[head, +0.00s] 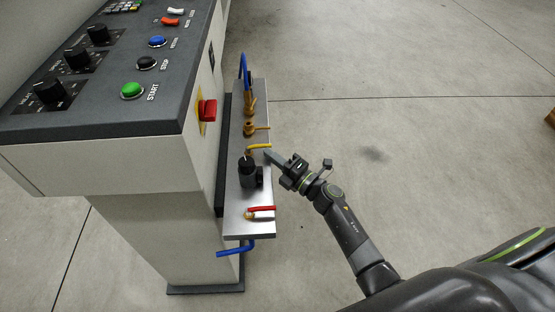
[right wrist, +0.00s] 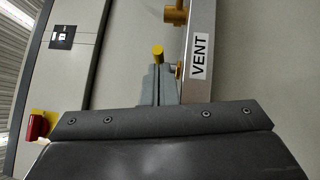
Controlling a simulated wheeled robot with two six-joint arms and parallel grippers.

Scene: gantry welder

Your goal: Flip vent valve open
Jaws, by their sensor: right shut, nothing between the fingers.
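The vent valve's yellow lever (head: 259,147) sticks out to the right from the metal panel on the side of the machine. In the right wrist view the round yellow end of the lever (right wrist: 158,51) shows just beyond my fingertips, beside the VENT label (right wrist: 199,57). My right gripper (head: 269,155) is shut and empty, its tips close to the lever on its near side. I cannot tell whether they touch it. The valve body is mostly hidden. My left gripper is not in view.
On the same metal panel (head: 234,222) are a brass fitting (head: 250,128), a black regulator knob (head: 246,164) and a red lever (head: 261,209). A red switch (head: 207,110) is on the console side. Blue hoses leave the panel's top and bottom.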

